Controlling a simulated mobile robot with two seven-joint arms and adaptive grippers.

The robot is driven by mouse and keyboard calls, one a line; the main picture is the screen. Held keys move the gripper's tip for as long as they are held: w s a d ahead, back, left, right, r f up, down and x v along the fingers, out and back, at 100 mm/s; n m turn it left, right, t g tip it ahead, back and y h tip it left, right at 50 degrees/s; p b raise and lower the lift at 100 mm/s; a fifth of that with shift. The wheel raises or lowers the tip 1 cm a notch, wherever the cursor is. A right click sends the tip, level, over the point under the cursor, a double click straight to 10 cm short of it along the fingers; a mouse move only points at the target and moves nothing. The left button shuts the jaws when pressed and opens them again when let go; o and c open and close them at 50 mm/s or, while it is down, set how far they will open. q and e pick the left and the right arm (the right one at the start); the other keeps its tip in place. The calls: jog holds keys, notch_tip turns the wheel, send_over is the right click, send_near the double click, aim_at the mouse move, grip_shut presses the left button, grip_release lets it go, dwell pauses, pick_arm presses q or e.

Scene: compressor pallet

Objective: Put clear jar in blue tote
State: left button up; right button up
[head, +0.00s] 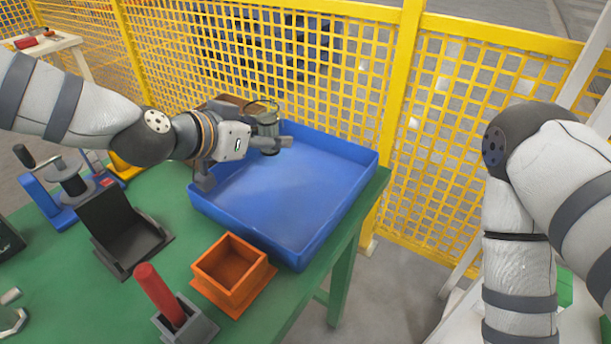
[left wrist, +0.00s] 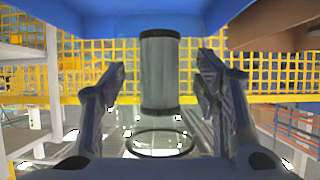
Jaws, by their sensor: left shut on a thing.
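The clear jar (head: 268,128) is a see-through cylinder with dark bands at its ends and a thin wire loop. In the left wrist view the jar (left wrist: 160,72) stands between the two fingers. My left gripper (head: 245,160) is shut on it, over the back part of the blue tote (head: 330,227). The tote is a wide, shallow open tray on the green table, and its visible floor is bare. A blue surface, likely the tote (left wrist: 215,14), crosses the top of the left wrist view. My right arm hangs at the right of the head view; its gripper is out of frame.
An orange square box (head: 232,275), a red-handled tool in a grey holder (head: 185,325) and a black stand (head: 130,245) sit on the green table (head: 75,285) beside the tote. A brown box (head: 232,101) shows behind my left wrist. Yellow mesh fencing (head: 335,65) stands behind.

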pick_arm(q)
notch_tip(320, 180, down, 9)
jog(key=b, duration=0.3)
jog(key=shift+s+a, duration=0.15)
jog(key=shift+f, duration=0.1)
jog(key=shift+c, duration=0.6)
jog(key=shift+r, duration=0.35)
jog(key=shift+f, duration=0.2)
jog(key=o, duration=1.4)
pick_arm(e)
jog(key=shift+g, duration=0.9)
jog(key=s+f, duration=0.3)
jog(key=s, duration=0.1)
jog(key=shift+s+f, duration=0.1)
jog(key=shift+f, duration=0.3)
